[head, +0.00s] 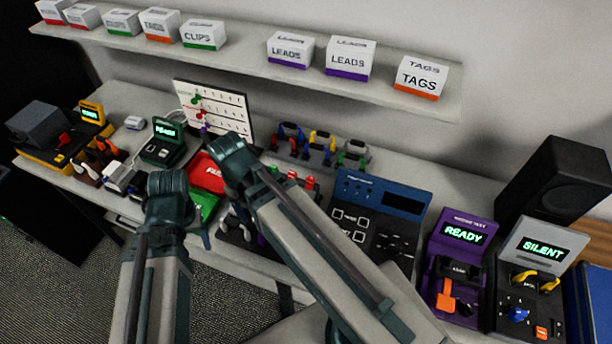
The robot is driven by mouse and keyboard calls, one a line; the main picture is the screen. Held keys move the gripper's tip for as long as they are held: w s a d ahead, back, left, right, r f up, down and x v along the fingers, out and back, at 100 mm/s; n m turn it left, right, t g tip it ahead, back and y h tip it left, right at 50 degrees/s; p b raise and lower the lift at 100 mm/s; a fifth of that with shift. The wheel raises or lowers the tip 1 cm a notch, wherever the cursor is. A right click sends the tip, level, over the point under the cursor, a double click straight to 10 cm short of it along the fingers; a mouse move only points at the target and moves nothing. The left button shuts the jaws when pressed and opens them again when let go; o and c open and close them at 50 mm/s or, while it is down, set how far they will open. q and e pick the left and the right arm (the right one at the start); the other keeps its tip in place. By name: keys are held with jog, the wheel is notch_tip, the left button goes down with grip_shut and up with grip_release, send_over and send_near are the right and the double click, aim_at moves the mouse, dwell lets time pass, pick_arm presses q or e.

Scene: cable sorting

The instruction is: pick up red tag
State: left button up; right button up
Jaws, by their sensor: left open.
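Small red pieces (309,183) stand in a row on the bench behind my right arm; one of them may be the red tag, but they are too small to be sure. A red spot (201,113) also shows on the white board. My left gripper (204,238) is open, small in view and partly hidden near the front edge of the bench, below the green bin. It appears empty and apart from the red pieces. My right arm crosses the middle of the bench; its gripper is hidden behind its links.
A red bin (208,174) and green bin (203,203) lie between my arms. A rack of coloured loops (318,150) stands behind. A blue-topped console (378,205), purple READY tester (460,262) and grey SILENT device (533,275) fill the right. Labelled boxes (289,50) line the shelf.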

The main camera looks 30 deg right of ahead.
jog(key=w+d+r+n+p, duration=0.1)
jog(key=w+d+r+p, duration=0.1)
jog(key=d, duration=0.4)
jog(key=w+d+r+n+p, duration=0.1)
jog(key=w+d+r+p, duration=0.15)
jog(key=d, duration=0.25)
notch_tip(320, 180, up, 2)
jog(key=r+n+y+p, duration=0.1)
send_over(310, 178)
pick_arm(q)
notch_tip(310, 178, up, 7)
pick_arm(e)
jog(key=shift+s+f, duration=0.1)
jog(key=shift+f, duration=0.2)
pick_arm(q)
jog(key=shift+f, duration=0.15)
pick_arm(e)
jog(key=shift+a+f, duration=0.1)
notch_tip(310, 178, down, 8)
jog(key=b, duration=0.8)
pick_arm(q)
notch_tip(310, 178, down, 8)
jog(key=shift+f, duration=0.2)
pick_arm(e)
jog(key=shift+f, duration=0.2)
pick_arm(q)
jog(key=shift+f+b, duration=0.1)
jog(key=shift+b, duration=0.2)
pick_arm(e)
jog(key=shift+f, duration=0.1)
